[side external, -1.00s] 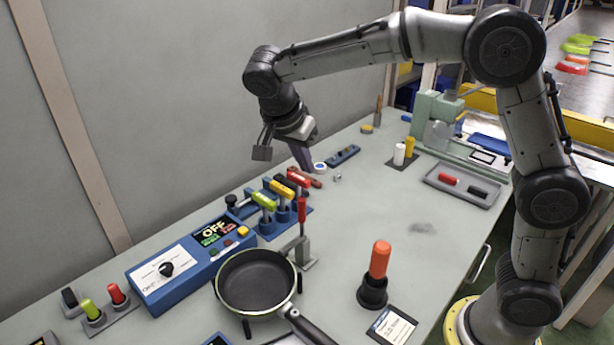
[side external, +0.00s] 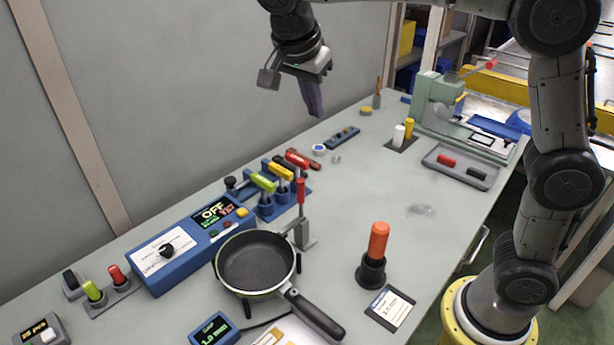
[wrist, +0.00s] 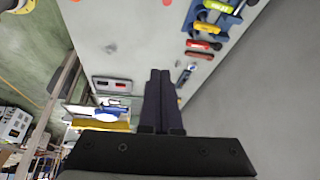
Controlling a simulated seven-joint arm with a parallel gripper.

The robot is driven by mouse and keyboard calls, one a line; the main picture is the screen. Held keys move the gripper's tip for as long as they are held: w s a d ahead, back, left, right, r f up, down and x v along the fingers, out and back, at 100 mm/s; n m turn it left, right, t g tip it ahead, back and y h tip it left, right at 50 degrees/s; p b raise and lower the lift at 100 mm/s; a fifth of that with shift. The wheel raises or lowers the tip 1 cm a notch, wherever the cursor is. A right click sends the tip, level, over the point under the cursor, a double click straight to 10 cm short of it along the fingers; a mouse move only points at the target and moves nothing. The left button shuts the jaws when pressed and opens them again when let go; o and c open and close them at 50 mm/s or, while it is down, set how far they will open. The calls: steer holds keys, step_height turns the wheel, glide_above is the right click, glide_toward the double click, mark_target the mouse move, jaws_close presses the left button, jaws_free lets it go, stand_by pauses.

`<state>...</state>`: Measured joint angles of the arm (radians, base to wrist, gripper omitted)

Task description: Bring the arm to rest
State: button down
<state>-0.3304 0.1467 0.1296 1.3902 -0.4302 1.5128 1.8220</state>
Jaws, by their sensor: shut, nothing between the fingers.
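My gripper (side external: 313,106) hangs in the air above the back part of the bench, beside the grey wall, with its fingers pointing down. Its fingers are shut with nothing between them, as the wrist view also shows (wrist: 160,78). It is clear of the bench top and touches nothing. My arm is raised and reaches across the top of the side view, with part of it cut off by the upper edge.
A black pan (side external: 256,262) sits at the bench's front. Behind it are a blue control box (side external: 185,258) and several colored-handled tools (side external: 278,180). An orange handle (side external: 378,240) stands upright to the right. A grey tray (side external: 460,166) lies farther back.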

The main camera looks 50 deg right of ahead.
steer(key=s+d+r+n+t+y, duration=0.1)
steer(key=s+d+n, duration=0.15)
steer(key=s, duration=0.55)
steer(key=s+d+r+n+t+y, duration=0.1)
steer(key=s+d, duration=0.3)
steer(key=s, duration=0.4)
steer(key=s+a+f+n+t+y, duration=0.2)
steer(key=s+f+n, duration=0.5)
steer(key=f+n, duration=0.3)
steer(key=n, duration=0.3)
steer(key=shift+s+a+y, duration=0.25)
steer(key=shift+y, duration=0.15)
